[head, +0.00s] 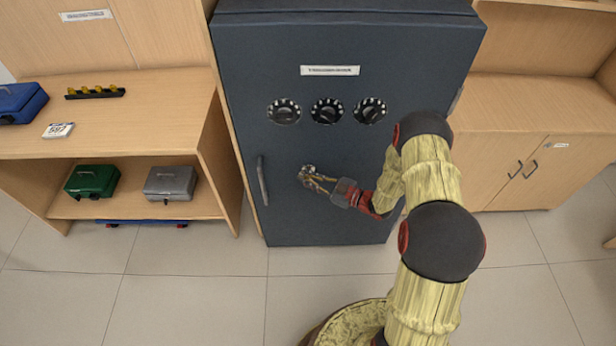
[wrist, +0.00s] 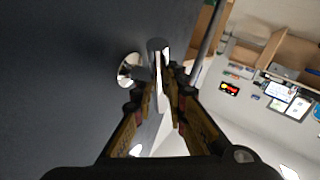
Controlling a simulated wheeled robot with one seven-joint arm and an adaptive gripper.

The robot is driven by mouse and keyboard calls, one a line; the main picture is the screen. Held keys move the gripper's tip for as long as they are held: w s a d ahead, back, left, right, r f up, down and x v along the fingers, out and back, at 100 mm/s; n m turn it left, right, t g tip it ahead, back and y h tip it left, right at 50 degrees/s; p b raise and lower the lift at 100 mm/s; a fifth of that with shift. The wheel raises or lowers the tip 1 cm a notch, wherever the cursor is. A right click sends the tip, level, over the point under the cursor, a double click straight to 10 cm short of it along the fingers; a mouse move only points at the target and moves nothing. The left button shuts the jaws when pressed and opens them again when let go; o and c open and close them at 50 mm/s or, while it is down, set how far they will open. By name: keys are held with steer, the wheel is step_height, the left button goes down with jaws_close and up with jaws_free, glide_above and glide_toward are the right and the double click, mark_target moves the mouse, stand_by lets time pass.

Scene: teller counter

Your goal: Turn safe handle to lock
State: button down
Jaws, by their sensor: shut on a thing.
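The dark blue-grey safe (head: 310,225) stands in the middle of the head view, its front door facing me. The safe handle (head: 306,171) is a small metal piece on the door, below the dials and right of the vertical pull bar. My gripper (head: 314,179) is at the handle, shut on it, reaching in from the right. In the wrist view the silver handle (wrist: 157,48) shows between the fingertips of my gripper (wrist: 163,78), with its round base (wrist: 130,68) on the door beside them. My fingers hide part of the handle.
Three dials (head: 327,111) sit in a row above the handle. A vertical pull bar (head: 262,181) stands out from the door's left side. Left is a wooden counter (head: 150,120) with a green cash box (head: 92,181) and a grey one (head: 170,184) on its shelf.

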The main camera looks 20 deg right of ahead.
steer(key=h+p, duration=0.1)
steer(key=p, duration=0.1)
steer(key=n+g+h+p, duration=0.1)
steer(key=shift+a+r+g+p, duration=0.1)
steer(key=shift+r+g+p, duration=0.2)
steer(key=shift+p, duration=0.1)
steer(key=shift+f+n+g+h+p, duration=0.1)
steer(key=shift+n+g+h+p, duration=0.55)
steer(key=shift+h+p, duration=0.55)
steer(key=shift+f+n+g+h+p, duration=0.2)
steer(key=shift+n+g+h+p, duration=0.3)
steer(key=shift+h, duration=0.5)
steer(key=shift+f+n+g+h, duration=0.2)
steer(key=shift+n+g+h, duration=0.15)
steer(key=shift+h, duration=0.75)
steer(key=c, duration=1.8)
jaws_free()
steer(key=shift+o, duration=0.2)
